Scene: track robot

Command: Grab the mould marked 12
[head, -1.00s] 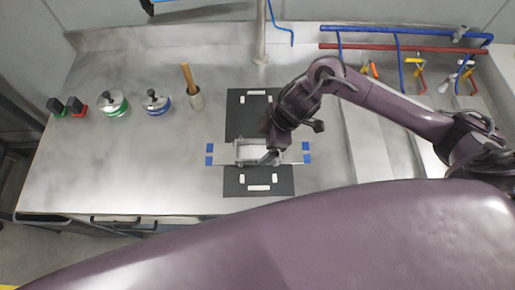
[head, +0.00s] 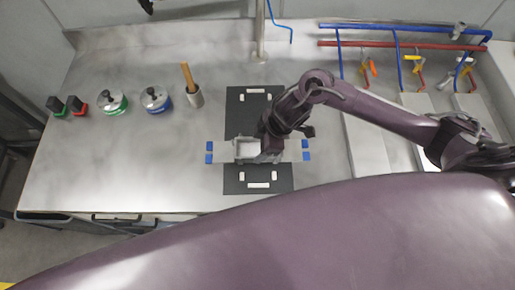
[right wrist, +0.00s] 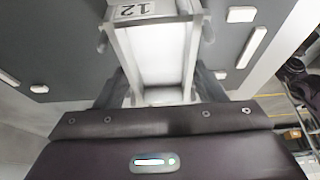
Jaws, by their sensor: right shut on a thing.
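The mould marked 12 is a pale grey, open rectangular tray (head: 246,149) on the dark mat in the head view. In the right wrist view the mould (right wrist: 152,60) fills the upper middle, with its label "12" upside down at the far end. My right gripper (head: 268,147) is at the mould's right end in the head view. In the right wrist view the right gripper (right wrist: 155,92) has dark fingers on both sides of the mould's near end, shut on it. I cannot tell whether the mould is clear of the mat. My left gripper is not in view.
A green-banded pot (head: 113,103), a blue-banded pot (head: 157,100) and a cup with a wooden handle (head: 194,95) stand left. Red and blue pipes (head: 395,46) run behind at right.

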